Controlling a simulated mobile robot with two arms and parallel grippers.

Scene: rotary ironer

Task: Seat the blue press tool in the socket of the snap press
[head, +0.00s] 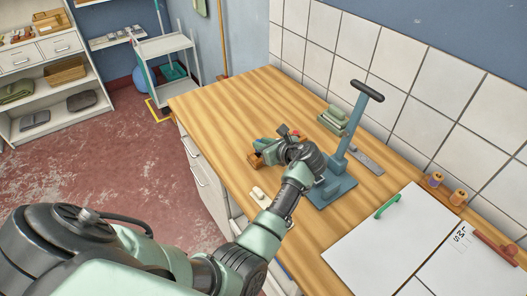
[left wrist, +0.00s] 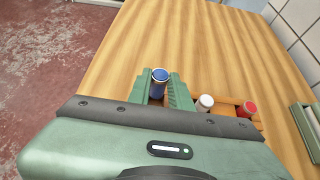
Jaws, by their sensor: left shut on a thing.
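The snap press (head: 337,190) is a blue-grey stand with a flat base, a column and a dark-handled lever, at the middle of the bench. My left gripper (head: 268,150) is just left of the press, low over the bench. In the left wrist view its green fingers (left wrist: 163,92) are shut on the blue press tool (left wrist: 159,77), which stands upright with a pale rim. A wooden rack (left wrist: 230,102) beside it holds a white tool (left wrist: 205,103) and a red tool (left wrist: 248,108). Whether the blue tool's lower end is in the rack is hidden. The socket cannot be made out.
Thread spools (head: 458,196) and a white sheet (head: 380,245) with a green handle-like piece (head: 387,206) are at the right. A small white item (head: 258,193) lies near the front edge. The bench's far left is clear.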

